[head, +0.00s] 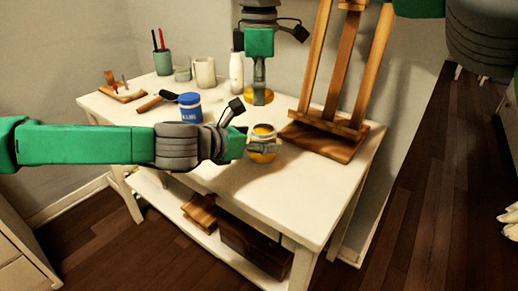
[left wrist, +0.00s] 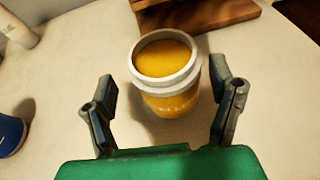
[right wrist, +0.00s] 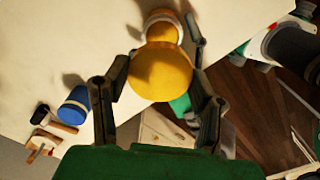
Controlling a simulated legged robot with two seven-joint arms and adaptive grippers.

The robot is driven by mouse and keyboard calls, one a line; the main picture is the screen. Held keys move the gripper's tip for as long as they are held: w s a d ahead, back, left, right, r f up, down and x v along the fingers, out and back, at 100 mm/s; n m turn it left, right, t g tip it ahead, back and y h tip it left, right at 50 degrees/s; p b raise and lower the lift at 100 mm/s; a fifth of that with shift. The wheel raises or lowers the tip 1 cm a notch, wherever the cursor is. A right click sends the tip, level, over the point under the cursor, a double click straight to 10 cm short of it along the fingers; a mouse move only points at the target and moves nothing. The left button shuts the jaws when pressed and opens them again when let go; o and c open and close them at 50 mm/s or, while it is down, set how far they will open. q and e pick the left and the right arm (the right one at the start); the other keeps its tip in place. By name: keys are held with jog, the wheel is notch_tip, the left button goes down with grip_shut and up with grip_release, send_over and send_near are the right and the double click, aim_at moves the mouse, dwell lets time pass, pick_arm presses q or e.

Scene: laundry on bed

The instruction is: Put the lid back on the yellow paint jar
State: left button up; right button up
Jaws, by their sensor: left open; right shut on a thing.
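The yellow paint jar (head: 262,157) stands upright and uncovered on the white table. Its pale rim and the yellow paint inside show in the left wrist view (left wrist: 167,60). My left gripper (head: 250,146) is open, with its fingers on either side of the jar; in the left wrist view there are gaps between the fingers and the jar. My right gripper (head: 258,88) is shut on the round yellow lid (head: 262,97), above the table and behind the jar. In the right wrist view the lid (right wrist: 160,75) partly covers the jar (right wrist: 163,22).
A blue paint jar (head: 190,108) stands left of the yellow one. A wooden easel (head: 325,145) stands close on the right. A white bottle (head: 236,72), mug (head: 204,72) and brush cup (head: 162,62) are at the back. The table's front right is clear.

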pick_arm(q)
jog(key=shift+w+d+f, duration=0.1)
jog(key=shift+w+d, duration=0.15)
jog(key=shift+d, duration=0.7)
pick_arm(e)
jog(key=shift+d, duration=0.8)
pick_arm(q)
jog(key=shift+a, duration=0.1)
pick_arm(e)
jog(key=shift+a, duration=0.1)
pick_arm(q)
jog(key=shift+a, duration=0.5)
grip_shut()
pick_arm(e)
jog(key=shift+a, duration=0.6)
pick_arm(q)
jog(key=shift+d, duration=0.5)
pick_arm(e)
send_over(263, 132)
jog(key=f, duration=0.4)
jog(key=shift+d+f, duration=0.25)
jog(key=shift+f, duration=0.15)
pick_arm(q)
jog(key=shift+a, duration=0.25)
pick_arm(e)
jog(key=shift+a, duration=0.25)
pick_arm(q)
jog(key=shift+a, duration=0.15)
pick_arm(e)
jog(key=shift+a, duration=0.15)
